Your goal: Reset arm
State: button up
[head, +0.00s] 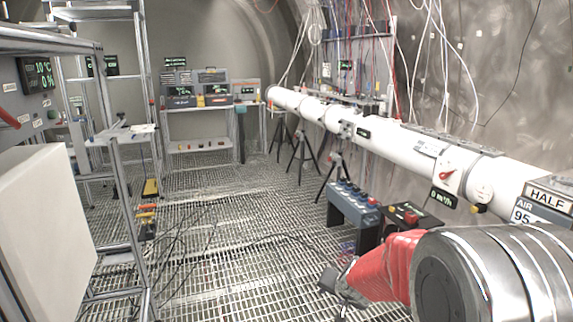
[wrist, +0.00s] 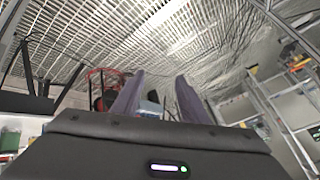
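My arm shows in the head view as a red link and a large steel cylinder at the lower right. My gripper (head: 332,287) is the dark part at the end of the red link, low over the grating floor. In the wrist view my gripper (wrist: 160,76) has two purple-grey fingers standing apart. Nothing is clearly held between them. A small pale blue thing shows between the fingers, but I cannot tell how far beyond them it is.
A blue-grey box with knobs (head: 353,214) stands beside a dark box with a red button (head: 408,216). A long white pipe (head: 400,138) runs along the right on tripods. Metal shelving (head: 118,190) and a pale panel (head: 45,225) stand left. Cables cross the grating floor (head: 215,260).

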jog(key=s+r+n, duration=0.2)
jog(key=s+r, duration=0.3)
jog(key=s, duration=0.6)
jog(key=s+d+r+n+g, duration=0.1)
jog(key=s+r, duration=0.4)
jog(key=s, duration=0.6)
jog(key=s+d+r+n+g+h, duration=0.1)
jog(key=s+r, duration=0.4)
jog(key=s, duration=0.6)
jog(key=shift+s+d+r+n, duration=0.25)
jog(key=shift+r+n, duration=0.15)
jog(key=shift+n, duration=0.4)
jog(key=shift+c, duration=1.1)
jog(key=shift+d, duration=0.1)
